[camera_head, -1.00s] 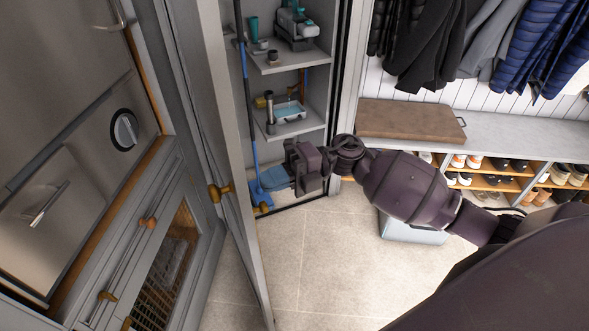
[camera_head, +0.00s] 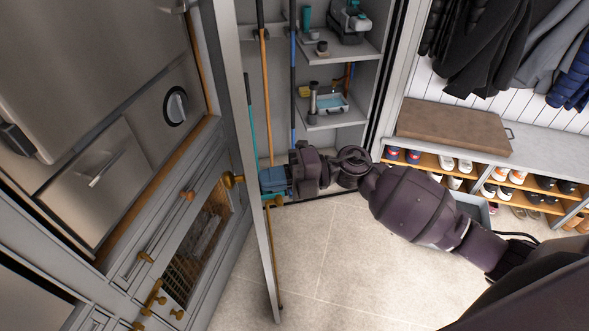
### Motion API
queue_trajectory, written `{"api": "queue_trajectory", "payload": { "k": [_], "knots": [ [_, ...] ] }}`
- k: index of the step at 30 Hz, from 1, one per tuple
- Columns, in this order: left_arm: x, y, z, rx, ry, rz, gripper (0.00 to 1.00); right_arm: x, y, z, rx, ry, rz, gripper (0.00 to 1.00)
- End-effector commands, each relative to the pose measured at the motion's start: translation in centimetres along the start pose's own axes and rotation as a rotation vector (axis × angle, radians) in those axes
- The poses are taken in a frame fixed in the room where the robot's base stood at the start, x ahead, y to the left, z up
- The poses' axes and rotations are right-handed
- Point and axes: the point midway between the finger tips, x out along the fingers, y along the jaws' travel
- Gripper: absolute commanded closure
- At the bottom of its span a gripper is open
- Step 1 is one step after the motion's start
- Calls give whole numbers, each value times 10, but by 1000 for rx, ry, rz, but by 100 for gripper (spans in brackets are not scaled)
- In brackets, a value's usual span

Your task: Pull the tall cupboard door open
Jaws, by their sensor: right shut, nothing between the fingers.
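The tall cupboard door (camera_head: 252,215) is a narrow grey panel, standing open and seen nearly edge-on. Its brass knob (camera_head: 232,180) is on the left, outer face. The open cupboard (camera_head: 350,133) shows to the right of the door. My right gripper (camera_head: 266,182) is shut and empty. Its bluish fingers are on the inner side of the door, close to the panel at about knob height. I cannot tell whether they touch it. My left gripper is not in view.
Long-handled tools (camera_head: 266,90) stand inside the cupboard beside loaded shelves (camera_head: 335,120). Steel appliances (camera_head: 100,90) and grey cabinets with brass knobs fill the left. A bench (camera_head: 540,150) with shoes below stands right. The tiled floor (camera_head: 330,260) in front is mostly clear.

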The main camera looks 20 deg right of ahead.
Motion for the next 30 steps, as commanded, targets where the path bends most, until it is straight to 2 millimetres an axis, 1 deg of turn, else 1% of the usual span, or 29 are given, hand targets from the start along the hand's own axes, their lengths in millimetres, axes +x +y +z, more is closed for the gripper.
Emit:
{"api": "queue_trajectory", "payload": {
  "k": [1, 4, 6, 9, 12, 15, 17, 23, 30],
  "knots": [
    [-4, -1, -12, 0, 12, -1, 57, 15, 7, -2, -4, -15, 5, 100],
    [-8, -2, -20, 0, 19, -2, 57, 45, 8, -3, -5, -42, 7, 100],
    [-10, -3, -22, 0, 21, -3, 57, 66, 6, -2, -3, -50, 9, 100],
    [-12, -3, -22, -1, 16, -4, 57, 91, 5, -1, -3, -52, 7, 100],
    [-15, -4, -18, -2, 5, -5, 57, 108, 4, -1, -3, -51, 5, 100],
    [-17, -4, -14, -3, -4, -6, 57, 117, 3, -1, -4, -50, 2, 100],
    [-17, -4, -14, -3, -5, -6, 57, 119, 2, -1, -4, -50, 1, 100],
    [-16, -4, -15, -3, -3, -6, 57, 119, 2, -1, -4, -50, 1, 100],
    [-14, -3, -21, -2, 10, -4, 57, 117, 2, 0, -4, -51, 1, 100]
  ]
}}
